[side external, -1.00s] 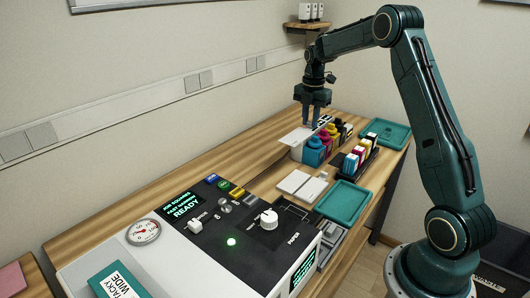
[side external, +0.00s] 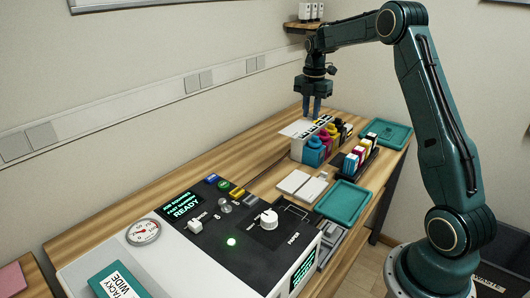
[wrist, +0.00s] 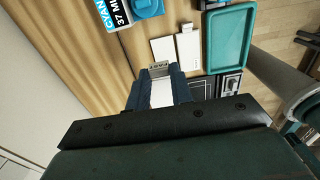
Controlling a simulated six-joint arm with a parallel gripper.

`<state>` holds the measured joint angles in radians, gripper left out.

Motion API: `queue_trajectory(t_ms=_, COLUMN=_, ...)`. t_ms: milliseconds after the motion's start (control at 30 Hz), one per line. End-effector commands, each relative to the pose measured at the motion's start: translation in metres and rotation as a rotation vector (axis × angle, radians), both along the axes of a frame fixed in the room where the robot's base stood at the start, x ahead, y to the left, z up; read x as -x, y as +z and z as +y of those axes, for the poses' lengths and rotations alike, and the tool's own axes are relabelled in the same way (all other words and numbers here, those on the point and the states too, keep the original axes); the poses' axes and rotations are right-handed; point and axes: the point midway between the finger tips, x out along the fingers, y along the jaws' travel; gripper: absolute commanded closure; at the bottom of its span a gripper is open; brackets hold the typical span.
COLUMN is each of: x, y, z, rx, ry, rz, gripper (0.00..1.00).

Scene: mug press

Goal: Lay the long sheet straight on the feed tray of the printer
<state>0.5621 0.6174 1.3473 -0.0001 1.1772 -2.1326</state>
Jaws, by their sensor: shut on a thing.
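My gripper (side external: 311,113) is shut on a pale sheet (side external: 295,129), held in the air at the back of the table, left of the ink bottles. In the wrist view, pale material (wrist: 161,94) shows between my fingers, with a grey lettered patch (wrist: 158,70) just beyond the tips; its text is too small to read surely. The sheet's far end is hidden by my gripper. A large white machine (side external: 82,272) with a black control panel (side external: 205,243) stands at front left. A dark area with pale outlines (side external: 291,211) lies beside its knob; I cannot tell whether that is the feed tray.
Ink bottles (side external: 313,152) stand in a row below and right of the sheet. A dark rack of coloured cartridges (side external: 351,163) is beside them. Two white pads (side external: 294,182) lie in front. Teal trays (side external: 342,203) (side external: 386,133) sit along the right edge. Bare wood lies left of the bottles.

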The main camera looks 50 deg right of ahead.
Motion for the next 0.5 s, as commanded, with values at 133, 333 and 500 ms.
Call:
queue_trajectory(t_ms=133, x=0.001, y=0.002, z=0.009, rx=0.0, ry=0.003, rz=0.0, gripper=0.99)
queue_trajectory(t_ms=333, x=0.007, y=0.005, z=0.037, rx=0.0, ry=0.005, rz=-0.001, gripper=0.99)
queue_trajectory(t_ms=500, x=0.02, y=0.008, z=0.074, rx=0.001, ry=0.006, rz=-0.001, gripper=0.99)
